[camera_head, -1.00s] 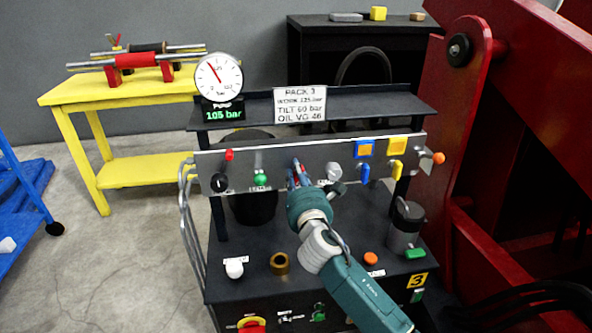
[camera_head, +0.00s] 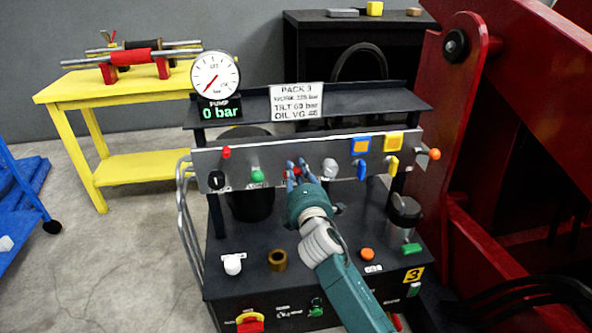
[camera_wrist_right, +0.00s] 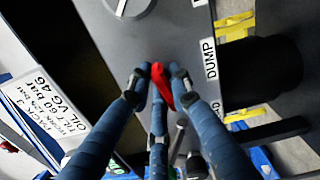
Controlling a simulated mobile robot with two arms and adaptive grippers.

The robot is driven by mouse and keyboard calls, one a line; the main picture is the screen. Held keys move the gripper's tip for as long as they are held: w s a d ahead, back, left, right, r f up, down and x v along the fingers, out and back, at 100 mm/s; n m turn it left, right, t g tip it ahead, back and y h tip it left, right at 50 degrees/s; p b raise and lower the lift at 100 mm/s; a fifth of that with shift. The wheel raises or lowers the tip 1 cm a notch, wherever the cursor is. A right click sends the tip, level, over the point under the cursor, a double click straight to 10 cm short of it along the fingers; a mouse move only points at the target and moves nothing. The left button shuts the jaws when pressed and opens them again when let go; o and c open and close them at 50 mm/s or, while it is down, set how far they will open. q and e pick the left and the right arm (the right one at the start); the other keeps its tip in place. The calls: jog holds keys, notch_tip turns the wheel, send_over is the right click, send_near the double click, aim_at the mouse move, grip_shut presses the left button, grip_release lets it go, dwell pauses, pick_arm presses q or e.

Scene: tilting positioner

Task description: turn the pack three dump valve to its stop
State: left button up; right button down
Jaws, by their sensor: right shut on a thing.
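The dump valve's red handle (camera_wrist_right: 161,84) shows in the right wrist view beside a white DUMP label (camera_wrist_right: 209,58) on the grey panel. My right gripper (camera_wrist_right: 160,75) is shut on this handle, with its blue fingers on either side. In the head view my right gripper (camera_head: 297,166) is at the middle of the panel (camera_head: 237,158), and its fingers mostly hide the handle. The round pump gauge (camera_head: 214,76) stands above the panel at the left. Its display (camera_head: 221,112) reads 0 bar. My left gripper is not in view.
A brass ring (camera_head: 277,260) lies on the deck below. Red machine arms (camera_head: 462,130) stand close at the right.

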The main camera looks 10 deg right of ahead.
jog(key=shift+f+m, duration=0.2)
jog(key=shift+m, duration=0.8)
jog(key=c, duration=1.6)
grip_release()
jog(key=shift+d, duration=0.1)
jog(key=shift+o, duration=0.2)
jog(key=s, duration=1.2)
jog(key=shift+d, duration=0.2)
